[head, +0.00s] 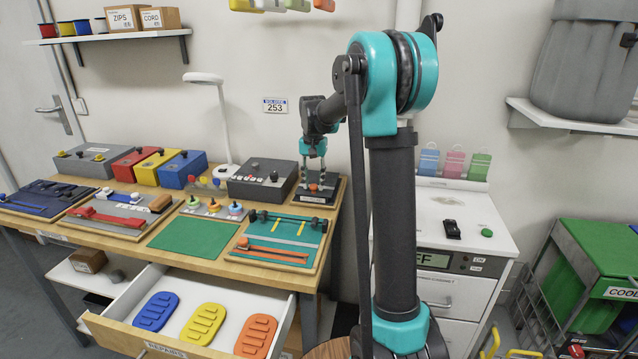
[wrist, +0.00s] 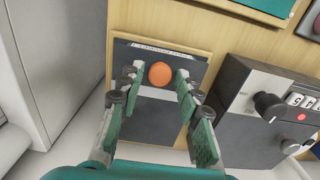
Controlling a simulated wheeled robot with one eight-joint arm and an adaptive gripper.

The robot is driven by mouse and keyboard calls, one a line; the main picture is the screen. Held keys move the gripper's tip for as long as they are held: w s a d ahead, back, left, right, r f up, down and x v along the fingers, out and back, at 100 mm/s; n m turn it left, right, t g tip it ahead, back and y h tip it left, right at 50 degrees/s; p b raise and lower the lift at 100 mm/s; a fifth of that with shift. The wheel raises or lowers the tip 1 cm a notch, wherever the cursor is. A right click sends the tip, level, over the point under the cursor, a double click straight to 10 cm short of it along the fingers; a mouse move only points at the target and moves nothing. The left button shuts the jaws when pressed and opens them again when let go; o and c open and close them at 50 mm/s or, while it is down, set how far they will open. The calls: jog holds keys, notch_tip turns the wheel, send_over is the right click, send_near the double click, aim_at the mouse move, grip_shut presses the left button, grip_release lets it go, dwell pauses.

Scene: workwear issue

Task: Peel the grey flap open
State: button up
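My gripper (wrist: 158,72) points down over a small dark board with a wooden edge (wrist: 120,50) at the back right of the bench. In the wrist view, a round orange knob (wrist: 160,74) lies between its two green-padded fingers, with a gap on each side. The gripper is open. A lighter grey band (wrist: 158,93) crosses the board just below the knob; I cannot tell whether this is the grey flap or whether it is lifted. In the head view, my gripper (head: 314,150) is above the board (head: 318,196), which it partly hides.
A grey control box (head: 262,180) stands close left of the board. A board with orange strips (head: 275,250) lies in front. An open drawer (head: 240,290) with coloured pads juts out below. A white cabinet (head: 450,215) stands to the right.

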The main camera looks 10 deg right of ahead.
jog(key=c, duration=0.5)
jog(key=shift+o, duration=0.2)
jog(key=shift+r, duration=0.1)
jog(key=shift+w+d+r, duration=0.1)
jog(key=shift+w+r, duration=0.1)
jog(key=shift+r, duration=0.5)
jog(key=shift+w+d+r, duration=0.1)
jog(key=shift+w+r, duration=0.05)
jog(key=shift+r, duration=0.55)
jog(key=shift+r, duration=0.15)
jog(key=shift+w+d+r, duration=0.1)
jog(key=shift+w+r, duration=0.2)
jog(key=shift+r, duration=0.3)
jog(key=shift+w+d+r, duration=0.1)
jog(key=shift+w+r, duration=0.15)
jog(key=shift+r, duration=0.35)
